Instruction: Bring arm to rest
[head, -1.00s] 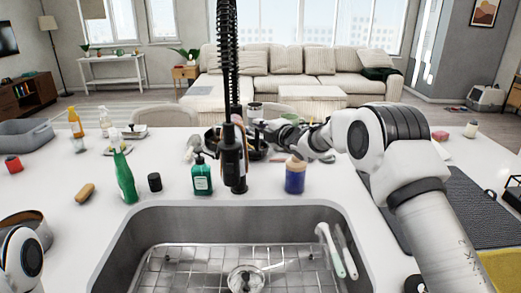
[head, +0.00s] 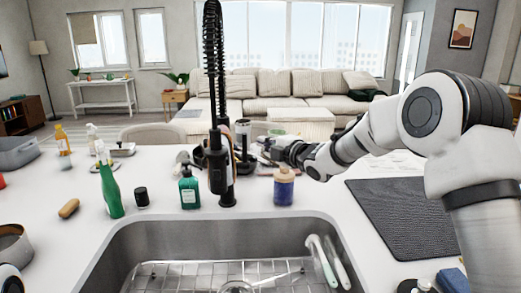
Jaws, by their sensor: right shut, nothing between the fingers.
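My right arm comes in from the right and reaches over the far side of the counter (head: 250,212). My right gripper (head: 272,147) is shut and empty, pointing left behind the blue jar with a tan lid (head: 284,189). It looks close to the black faucet (head: 218,165) and the cluster of items behind it; the fingertips are small and partly lost against that clutter, so contact cannot be told. Only a small part of my left arm shows at the lower left corner; its gripper is out of view.
The sink (head: 300,232) holds a wire rack (head: 190,272) and two brushes (head: 322,262). A green soap bottle (head: 189,191), a tall green bottle (head: 110,190) and a black cup (head: 142,196) stand left of the faucet. A dark mat (head: 405,220) lies at right.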

